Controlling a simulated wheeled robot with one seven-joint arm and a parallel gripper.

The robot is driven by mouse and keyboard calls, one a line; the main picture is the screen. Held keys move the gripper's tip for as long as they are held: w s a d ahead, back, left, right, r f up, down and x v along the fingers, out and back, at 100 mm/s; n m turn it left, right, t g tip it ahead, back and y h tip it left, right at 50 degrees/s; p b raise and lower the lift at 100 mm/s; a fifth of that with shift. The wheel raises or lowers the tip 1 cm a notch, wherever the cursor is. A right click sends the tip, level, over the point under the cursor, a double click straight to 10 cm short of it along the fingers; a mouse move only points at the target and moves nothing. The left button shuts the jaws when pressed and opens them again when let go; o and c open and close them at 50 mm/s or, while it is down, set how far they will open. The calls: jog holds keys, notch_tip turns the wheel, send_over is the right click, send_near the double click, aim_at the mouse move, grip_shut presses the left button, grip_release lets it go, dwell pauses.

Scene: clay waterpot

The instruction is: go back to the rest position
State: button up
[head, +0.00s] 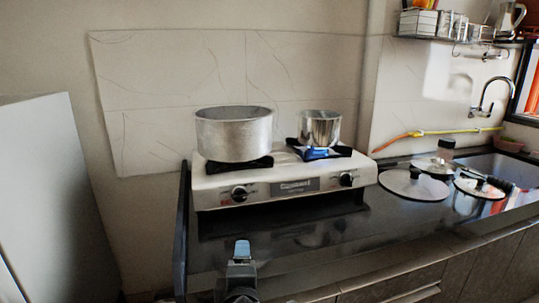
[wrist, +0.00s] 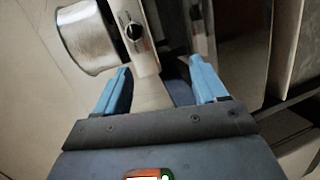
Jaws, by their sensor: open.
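My gripper (head: 240,250) is low in the head view, in front of the counter's near edge and below the stove. In the wrist view its two blue fingers (wrist: 160,78) stand apart with nothing held between them. The white two-burner stove (head: 284,186) stands on the dark counter. A large dull metal pot (head: 234,136) sits on its left burner. A smaller shiny pot (head: 320,129) sits on the right burner, with a blue patch under it that I cannot identify. The wrist view shows the stove front (wrist: 138,35) with a knob and a metal pot (wrist: 87,38) beyond the fingers.
Several lids (head: 413,185) lie on the counter (head: 400,222) right of the stove, near a small jar (head: 446,147). A sink with a faucet (head: 490,92) is at the far right, below a wall rack (head: 437,24). A pale panel (head: 55,195) stands at left. Drawers (head: 410,292) are below the counter.

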jog(key=s+d+f+m+g+y, duration=0.1)
jog(key=s+d+f+m, duration=0.3)
jog(key=s+d+f, duration=0.55)
jog(key=s+d+f+m, duration=0.35)
jog(key=s+d, duration=0.25)
jog(key=s, duration=0.9)
jog(key=s+d+r+m, duration=0.3)
jog(key=s+d+r, duration=0.1)
jog(key=s, duration=0.3)
jog(key=s+d+r+m+h, duration=0.1)
jog(key=s+d+r+m, duration=0.2)
jog(key=s, duration=0.5)
jog(key=s+d+r+m+h, duration=0.1)
jog(key=s+d+r+m, duration=0.3)
jog(key=s+r, duration=0.3)
jog(key=shift+s+d+m+t, duration=0.3)
jog(key=shift+s+m, duration=0.15)
jog(key=shift+s, duration=0.15)
jog(key=shift+c, duration=0.2)
